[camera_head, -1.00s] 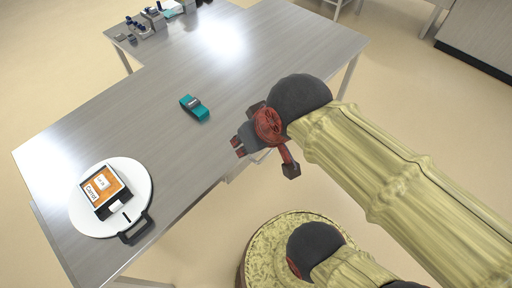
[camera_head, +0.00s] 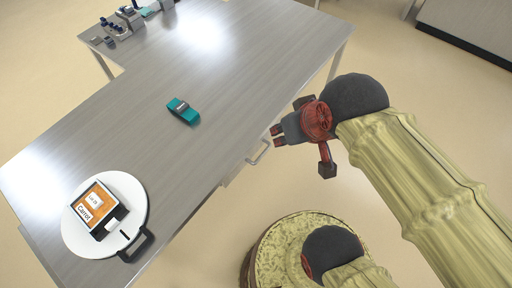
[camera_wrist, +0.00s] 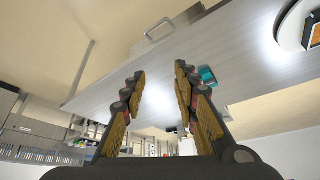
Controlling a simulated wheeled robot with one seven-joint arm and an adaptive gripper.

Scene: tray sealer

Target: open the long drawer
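A pale bar handle (camera_head: 259,152) sticks out below the near edge of the grey table (camera_head: 190,60). It also shows at the top of the wrist view (camera_wrist: 159,29), beyond the fingertips. The drawer front behind it is mostly hidden under the tabletop, and I see no clear gap. My gripper (camera_head: 277,136) is just right of and above the handle in the head view, apart from it. In the wrist view my gripper (camera_wrist: 161,72) has its two fingers spread with nothing between them.
On the tabletop are a teal object with a dark band (camera_head: 183,111) and a white round plate (camera_head: 73,238) carrying an orange-labelled Carrot box (camera_head: 97,207). Small dark-blue-topped items (camera_head: 127,20) stand at the far end. Open floor lies right of the table.

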